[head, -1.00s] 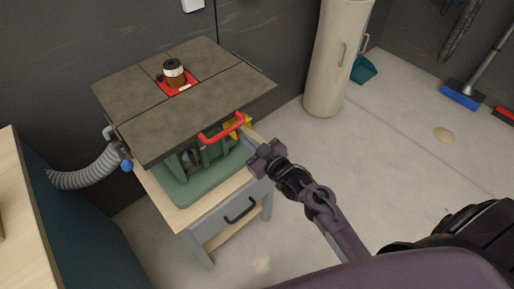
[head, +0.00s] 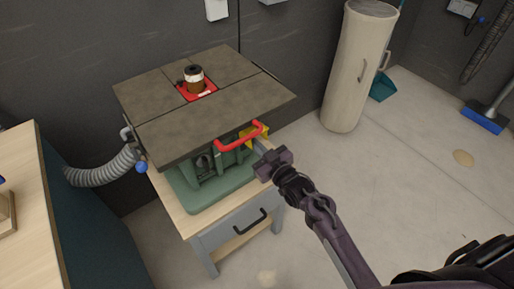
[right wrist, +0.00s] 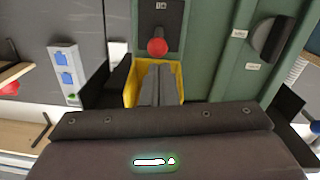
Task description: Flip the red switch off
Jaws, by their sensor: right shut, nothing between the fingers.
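The red switch (right wrist: 157,47) shows in the right wrist view as a round red knob on a dark plate of the green machine (right wrist: 215,60). A yellow frame (right wrist: 131,84) lies below it in that view. My right gripper (right wrist: 158,68) is shut and empty, its fingertips just below the knob in the picture; I cannot tell whether they touch it. In the head view my right gripper (head: 268,162) is at the machine's front right corner, near the yellow part (head: 248,133). The knob cannot be made out there. My left gripper is not in view.
The machine's dark tabletop (head: 190,115) overhangs the switch side, with a red bar handle (head: 240,140) at its edge. Open floor (head: 400,200) lies to the right.

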